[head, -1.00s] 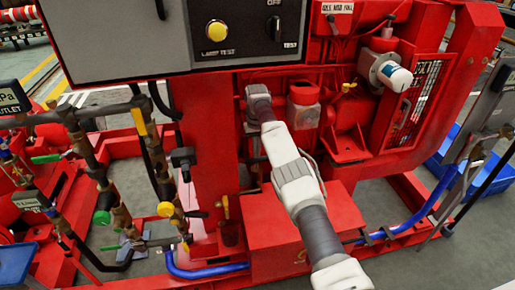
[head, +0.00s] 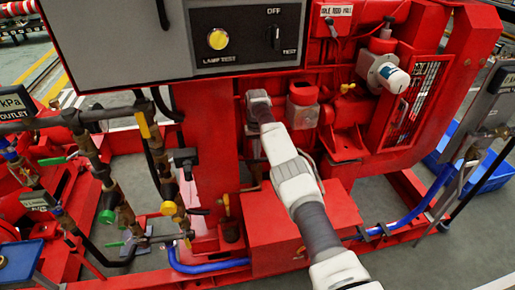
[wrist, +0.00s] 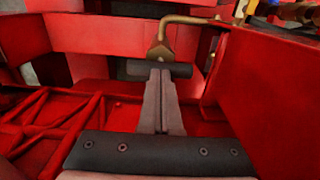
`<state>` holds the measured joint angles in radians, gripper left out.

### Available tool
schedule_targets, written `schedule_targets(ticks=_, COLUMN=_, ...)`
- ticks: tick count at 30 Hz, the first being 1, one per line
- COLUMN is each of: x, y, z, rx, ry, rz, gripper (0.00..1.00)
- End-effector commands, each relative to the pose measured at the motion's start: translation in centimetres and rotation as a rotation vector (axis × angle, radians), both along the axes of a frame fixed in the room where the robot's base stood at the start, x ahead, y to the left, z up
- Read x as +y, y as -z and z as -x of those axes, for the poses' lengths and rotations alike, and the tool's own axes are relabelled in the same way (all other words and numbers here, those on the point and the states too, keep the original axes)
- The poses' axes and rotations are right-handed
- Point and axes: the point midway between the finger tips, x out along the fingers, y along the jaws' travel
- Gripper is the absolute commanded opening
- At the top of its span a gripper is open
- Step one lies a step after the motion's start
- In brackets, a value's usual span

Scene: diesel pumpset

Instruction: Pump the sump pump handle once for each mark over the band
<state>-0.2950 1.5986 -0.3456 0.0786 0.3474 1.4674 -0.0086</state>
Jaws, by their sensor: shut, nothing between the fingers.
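In the wrist view my gripper (wrist: 160,74) has its two grey fingers together and empty. Their tips overlap a short black crossbar (wrist: 130,70) in the picture; I cannot tell whether they touch it. A bent brass rod and fitting (wrist: 160,48) rise just behind the bar; this looks like the sump pump handle, but I cannot be sure. In the head view my fingers are hidden beyond my white and grey arm. A brass fitting (head: 227,207) stands low on the red frame there. I cannot make out any marks or band.
A grey panel with a yellow lamp button (head: 218,40) hangs above my arm. A red box (head: 290,232) lies below it. Pipes and valves (head: 110,195) crowd the left, and a blue hose (head: 205,268) runs low. In the wrist view a red wall (wrist: 265,90) is close on the right.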

Motion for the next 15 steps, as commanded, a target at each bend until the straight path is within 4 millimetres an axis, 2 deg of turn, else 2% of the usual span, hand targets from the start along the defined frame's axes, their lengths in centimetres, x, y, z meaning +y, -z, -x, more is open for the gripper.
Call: schedule_targets(ticks=15, x=0.0, y=-2.8, z=0.2, rx=0.009, ry=0.001, rz=0.001, gripper=0.00)
